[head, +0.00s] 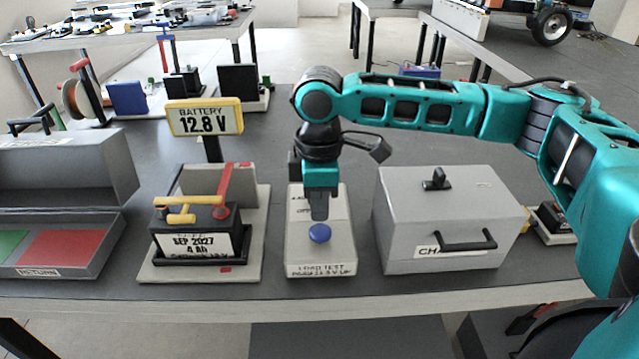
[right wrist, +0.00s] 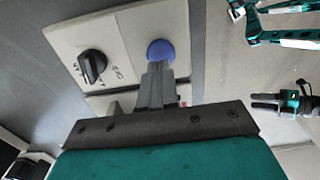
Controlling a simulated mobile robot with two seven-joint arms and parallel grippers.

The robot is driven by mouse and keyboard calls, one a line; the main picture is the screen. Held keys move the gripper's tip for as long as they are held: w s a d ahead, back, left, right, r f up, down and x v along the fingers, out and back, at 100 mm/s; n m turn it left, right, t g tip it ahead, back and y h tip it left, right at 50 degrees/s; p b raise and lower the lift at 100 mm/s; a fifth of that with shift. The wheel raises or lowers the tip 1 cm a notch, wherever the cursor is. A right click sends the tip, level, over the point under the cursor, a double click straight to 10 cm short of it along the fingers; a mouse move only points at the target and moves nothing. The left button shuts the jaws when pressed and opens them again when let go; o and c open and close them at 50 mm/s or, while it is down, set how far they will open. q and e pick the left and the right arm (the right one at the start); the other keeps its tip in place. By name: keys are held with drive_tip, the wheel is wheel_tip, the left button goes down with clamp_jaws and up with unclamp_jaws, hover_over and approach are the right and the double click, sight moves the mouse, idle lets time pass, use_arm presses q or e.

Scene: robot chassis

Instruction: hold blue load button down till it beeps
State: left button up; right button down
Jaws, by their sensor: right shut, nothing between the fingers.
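The blue load button (head: 320,233) is a round dome on a light grey load test box (head: 321,257) in the middle of the table. It also shows in the right wrist view (right wrist: 160,49), just beyond the fingertips. My right gripper (head: 319,217) is shut and empty, pointing down at the button from just behind it. In the right wrist view its fingers (right wrist: 157,68) overlap the button's lower edge. I cannot tell whether they touch it. A black rotary knob (right wrist: 92,66) is on the same box. My left gripper (right wrist: 266,101) seems to show at the right of the wrist view, too small to judge.
A battery (head: 190,240) with a yellow 12.8 V display (head: 205,117) stands left of the box. A grey charging case (head: 440,205) stands close on the right. An open grey return bin (head: 60,275) is at far left. The table's front edge is clear.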

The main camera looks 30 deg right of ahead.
sight(320, 233)
drive_tip(key=shift+f, duration=1.3)
